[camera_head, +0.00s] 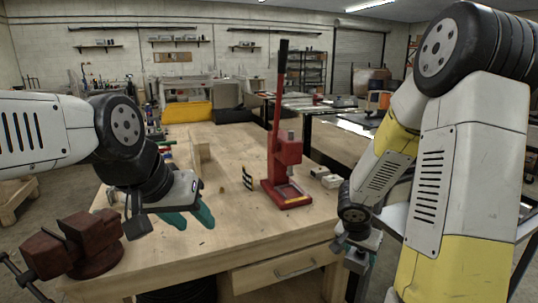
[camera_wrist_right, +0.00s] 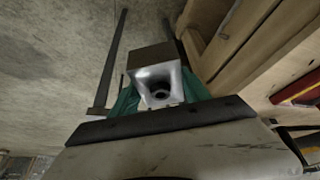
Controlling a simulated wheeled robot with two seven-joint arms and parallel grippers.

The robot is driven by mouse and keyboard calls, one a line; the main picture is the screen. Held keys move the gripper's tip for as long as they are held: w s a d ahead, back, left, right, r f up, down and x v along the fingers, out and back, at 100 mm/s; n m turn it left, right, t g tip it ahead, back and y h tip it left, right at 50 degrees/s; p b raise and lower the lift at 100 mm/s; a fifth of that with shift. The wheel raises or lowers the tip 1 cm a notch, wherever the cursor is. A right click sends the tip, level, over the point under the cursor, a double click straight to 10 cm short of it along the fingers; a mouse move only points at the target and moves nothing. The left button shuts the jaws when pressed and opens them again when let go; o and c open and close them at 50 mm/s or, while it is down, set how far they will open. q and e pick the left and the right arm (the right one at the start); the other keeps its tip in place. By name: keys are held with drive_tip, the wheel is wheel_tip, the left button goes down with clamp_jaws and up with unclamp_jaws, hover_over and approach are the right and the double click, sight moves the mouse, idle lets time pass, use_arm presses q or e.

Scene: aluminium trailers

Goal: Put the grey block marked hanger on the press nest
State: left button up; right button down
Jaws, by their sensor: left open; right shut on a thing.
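The red press (camera_head: 288,165) stands on the wooden workbench (camera_head: 235,225), its long lever upright. Its low base frame (camera_head: 287,196) looks empty; I take this as the press nest. My right gripper (camera_wrist_right: 160,95) is shut on a grey block (camera_wrist_right: 152,62) in the right wrist view. The block has a pale hollow with a dark hole facing the camera; no marking is readable. My left gripper (camera_head: 190,216) is open and empty over the bench, teal fingers apart.
A dark red vise (camera_head: 85,243) sits at the bench's front left corner. A small black-and-yellow striped piece (camera_head: 247,178) stands left of the press. Small pale blocks (camera_head: 325,177) lie right of it. The bench front has a drawer (camera_head: 290,272). Bench space before the press is clear.

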drive_tip(key=w+a+f+n+t+y, duration=0.1)
drive_tip(key=w+a+f+n+y, duration=0.2)
drive_tip(key=a+n, duration=0.5)
drive_tip(key=shift+a+f+y, duration=0.3)
drive_tip(key=shift+a+f, duration=0.25)
drive_tip(key=shift+a, duration=0.6)
drive_tip(key=shift+w, duration=0.1)
